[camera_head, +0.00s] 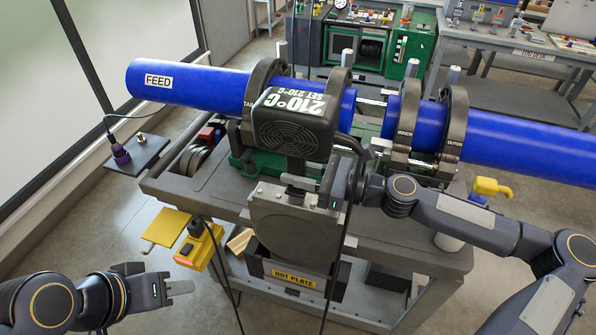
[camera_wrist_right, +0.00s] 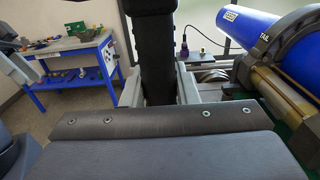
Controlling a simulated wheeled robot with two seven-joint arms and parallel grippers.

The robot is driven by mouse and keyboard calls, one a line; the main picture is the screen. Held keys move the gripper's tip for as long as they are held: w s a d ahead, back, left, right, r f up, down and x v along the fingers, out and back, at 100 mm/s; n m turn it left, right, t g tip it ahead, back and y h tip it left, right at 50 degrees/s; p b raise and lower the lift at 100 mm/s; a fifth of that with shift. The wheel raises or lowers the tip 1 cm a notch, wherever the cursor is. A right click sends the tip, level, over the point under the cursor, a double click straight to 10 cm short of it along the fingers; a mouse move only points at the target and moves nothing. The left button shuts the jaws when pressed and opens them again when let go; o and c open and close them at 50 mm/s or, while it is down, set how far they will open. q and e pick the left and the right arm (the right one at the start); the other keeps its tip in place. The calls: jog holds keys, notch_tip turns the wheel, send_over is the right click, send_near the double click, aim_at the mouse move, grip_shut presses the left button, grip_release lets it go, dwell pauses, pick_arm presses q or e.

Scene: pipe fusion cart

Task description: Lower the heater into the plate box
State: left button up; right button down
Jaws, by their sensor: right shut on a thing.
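The heater (camera_head: 292,133) is upright, a dark housing reading 210°C with a grey plate (camera_head: 290,226) hanging below it. The plate box (camera_head: 294,278), labelled HOT PLATE, hangs at the cart's front. The plate's lower end is at the box's mouth; I cannot tell how far it is inside. My right gripper (camera_head: 333,186) is shut on the heater at its right side, under the housing. In the right wrist view a dark bar with screws and a flat grey surface fill the bottom. My left gripper (camera_head: 160,280) is open and empty, left of the box and apart from it.
Blue pipes (camera_head: 195,86) lie in clamps (camera_head: 451,130) on the cart (camera_head: 190,192), behind the heater. A yellow control pendant (camera_head: 200,246) hangs between my left gripper and the box. Dark cables hang beside the box. A yellow handle (camera_head: 492,187) is at right.

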aim_at(302, 198)
jog(key=shift+b, duration=0.3)
jog(key=shift+f+b, duration=0.55)
jog(key=shift+f, duration=0.85)
dwell(0.5)
jog(key=shift+f+b, duration=1.6)
jog(key=shift+f, duration=0.8)
